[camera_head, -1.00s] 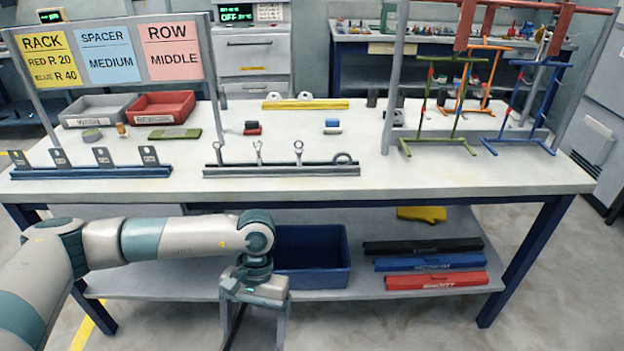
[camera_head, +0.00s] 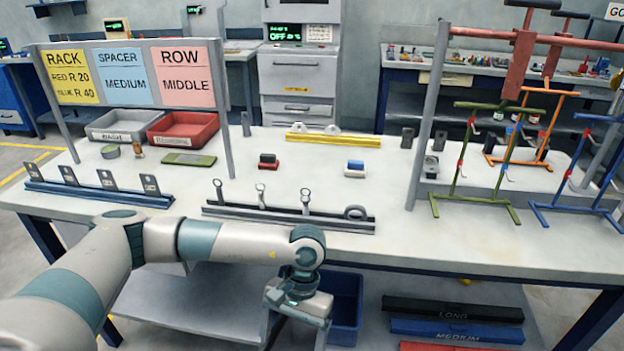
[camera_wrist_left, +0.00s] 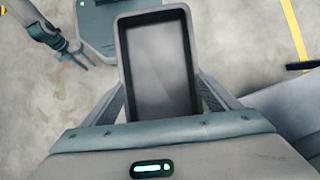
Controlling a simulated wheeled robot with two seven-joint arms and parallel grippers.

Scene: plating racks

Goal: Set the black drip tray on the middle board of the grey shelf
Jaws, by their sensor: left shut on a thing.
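In the left wrist view the black drip tray (camera_wrist_left: 156,66), a dark rectangular tray with a lighter grey rim, is held between the fingers of my left gripper (camera_wrist_left: 160,92). Its hollow faces the camera. I cannot make out a grey shelf with a middle board in either view.
A workbench (camera_head: 400,245) stands ahead, holding a rack sign, bins, a hook rail (camera_head: 290,218) and coloured frames. Below it are a blue bin (camera_head: 345,305) and long boxes (camera_head: 455,310).

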